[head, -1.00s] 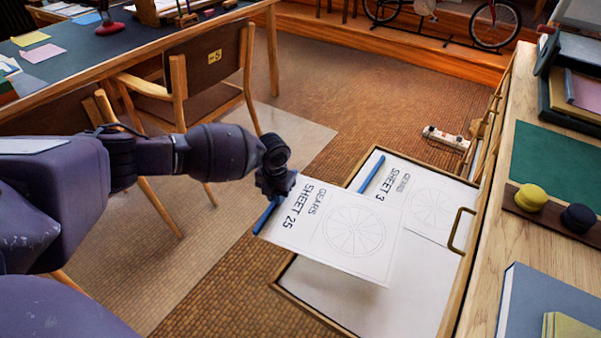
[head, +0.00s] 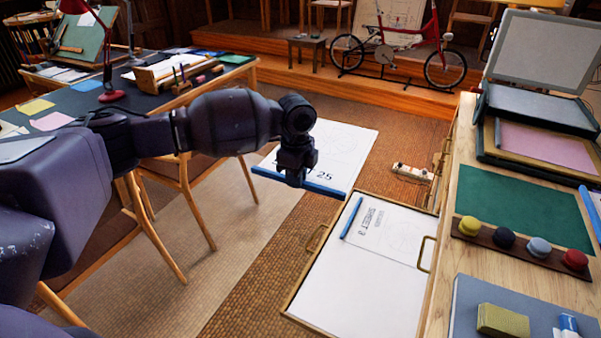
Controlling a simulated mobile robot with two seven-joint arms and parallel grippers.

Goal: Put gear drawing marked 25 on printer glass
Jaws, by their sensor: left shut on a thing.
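The gear drawing marked 25 (head: 345,150) is a white sheet with a blue strip (head: 326,188) along its near edge. My left gripper (head: 296,178) is shut on that strip and holds the sheet in the air above the floor, left of the open drawer. The arm hides part of the sheet; the "25" shows. The printer (head: 486,125) stands at the upper right on the wooden cabinet top, with its grey lid (head: 545,50) raised and its dark glass (head: 540,108) showing bare. My right gripper is out of view.
An open drawer (head: 345,290) holds the Sheet 3 drawing (head: 392,235). The cabinet top carries a green mat (head: 520,205), coloured knobs (head: 538,247) and a blue-grey book (head: 470,300). A power strip (head: 411,173) lies on the floor. Chairs and a desk (head: 130,95) stand left.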

